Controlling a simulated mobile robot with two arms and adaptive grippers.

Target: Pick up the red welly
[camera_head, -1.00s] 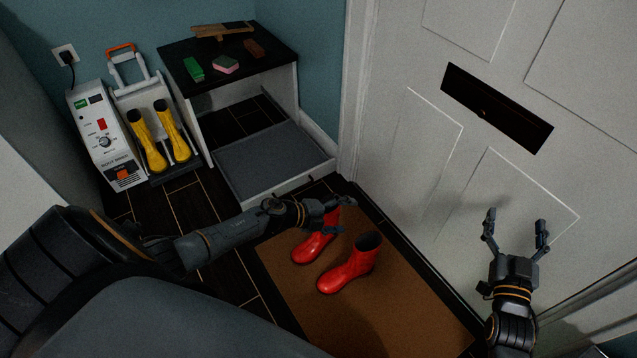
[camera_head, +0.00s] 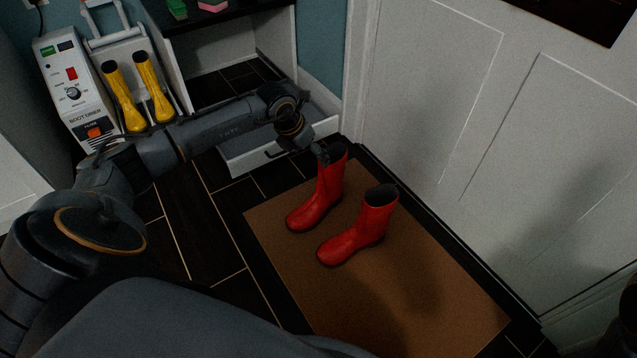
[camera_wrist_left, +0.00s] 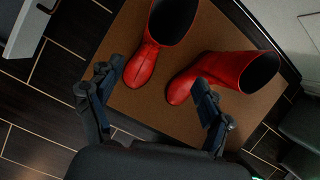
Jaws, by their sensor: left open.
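Two red wellies stand upright on a brown mat (camera_head: 440,290). The rear red welly (camera_head: 318,195) is nearer the cabinet, and the front red welly (camera_head: 362,235) stands to its right. My left gripper (camera_head: 325,153) reaches in by the top of the rear welly, hiding part of its rim. In the left wrist view the open left gripper (camera_wrist_left: 157,82) has its fingers apart with nothing between them but mat and part of the view of the boots. The rear welly (camera_wrist_left: 142,65) and the front welly (camera_wrist_left: 225,72) lie beyond the fingers.
A white cabinet with a pulled-out drawer (camera_head: 245,165) stands behind the mat. A boot dryer (camera_head: 70,90) holding yellow wellies (camera_head: 122,98) is at the left. A white door (camera_head: 430,90) bounds the right. Dark floor shows left of the mat.

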